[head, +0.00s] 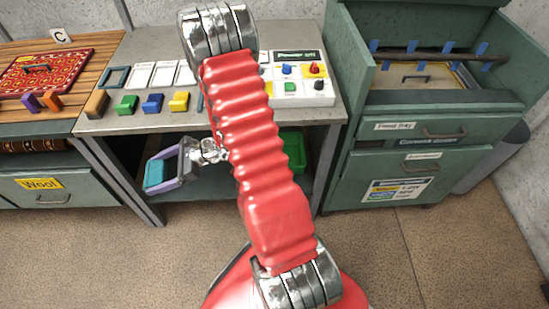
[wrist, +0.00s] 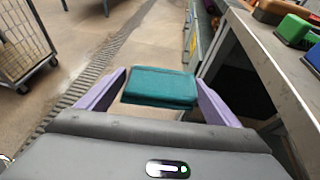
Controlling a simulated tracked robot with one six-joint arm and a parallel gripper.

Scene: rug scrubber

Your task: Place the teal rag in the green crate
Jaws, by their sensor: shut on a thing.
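My gripper (head: 169,172) is in front of the grey table, below its top, with purple fingers. It is shut on the teal rag (head: 154,174), a folded block. In the wrist view the teal rag (wrist: 162,87) sits between the two purple fingers (wrist: 160,92), clear of any surface. The green crate (head: 293,151) is on the shelf under the table, to the right of my gripper. My red arm hides its left part. The wrist view does not show the crate.
The grey table (head: 178,123) carries green, blue and yellow blocks and a white button panel (head: 301,90). A table leg (head: 128,185) stands left of my gripper. A green drawer cabinet (head: 415,160) stands right. A wire cart (wrist: 25,45) shows in the wrist view. The floor in front is clear.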

